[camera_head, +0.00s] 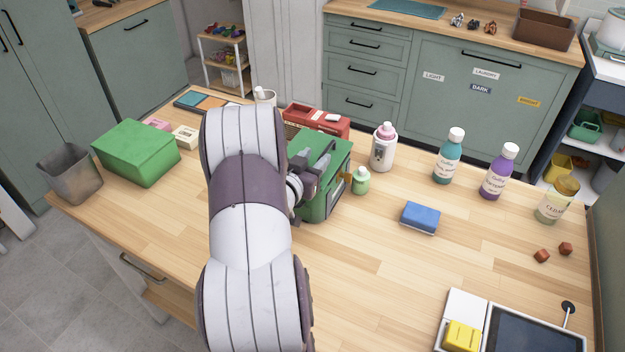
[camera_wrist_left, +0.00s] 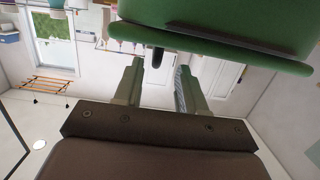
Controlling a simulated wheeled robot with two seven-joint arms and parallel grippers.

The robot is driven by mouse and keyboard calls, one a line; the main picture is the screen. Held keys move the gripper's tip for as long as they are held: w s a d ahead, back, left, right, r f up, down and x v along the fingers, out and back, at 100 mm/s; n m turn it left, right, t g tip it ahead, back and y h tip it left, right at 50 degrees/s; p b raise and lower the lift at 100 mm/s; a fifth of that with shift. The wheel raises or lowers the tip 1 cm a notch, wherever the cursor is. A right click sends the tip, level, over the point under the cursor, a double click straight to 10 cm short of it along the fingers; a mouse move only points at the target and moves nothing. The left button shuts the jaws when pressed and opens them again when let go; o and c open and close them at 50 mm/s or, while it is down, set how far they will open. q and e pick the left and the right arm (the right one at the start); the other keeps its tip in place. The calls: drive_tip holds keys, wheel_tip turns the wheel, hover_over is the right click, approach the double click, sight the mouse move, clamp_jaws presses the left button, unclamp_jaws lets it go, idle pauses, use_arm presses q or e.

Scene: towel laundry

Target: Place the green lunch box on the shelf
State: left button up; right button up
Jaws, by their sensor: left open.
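Two green boxes stand on the wooden table. One green box (camera_head: 334,195), which looks like the lunch box, is in the middle, partly hidden by my left arm and gripper. A plain green lidded box (camera_head: 137,150) is at the left. My left gripper (camera_head: 318,174) is open, at the top and near side of the middle box. In the left wrist view a green body with a lip and a dark tab (camera_wrist_left: 215,30) fills the top, just beyond the open fingers (camera_wrist_left: 159,80). I cannot tell whether they touch it. My right gripper is not shown.
A small rack with shelves (camera_head: 222,62) stands at the back left. Open shelves with a green basket (camera_head: 584,130) are at the far right. Near the middle box are a red box (camera_head: 318,120), a white bottle (camera_head: 383,150) and a small green bottle (camera_head: 361,181). The front middle of the table is clear.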

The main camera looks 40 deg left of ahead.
sight(328, 149)
use_arm(q)
drive_tip(key=x, duration=0.2)
drive_tip(key=p+x, duration=0.1)
drive_tip(key=x, duration=0.3)
drive_tip(key=shift+d+f+p, duration=0.15)
drive_tip(key=shift+d+p, duration=0.15)
drive_tip(key=shift+w+f, duration=0.1)
drive_tip(key=shift+w, duration=0.1)
drive_tip(key=shift+s, duration=0.1)
clamp_jaws()
idle(0.6)
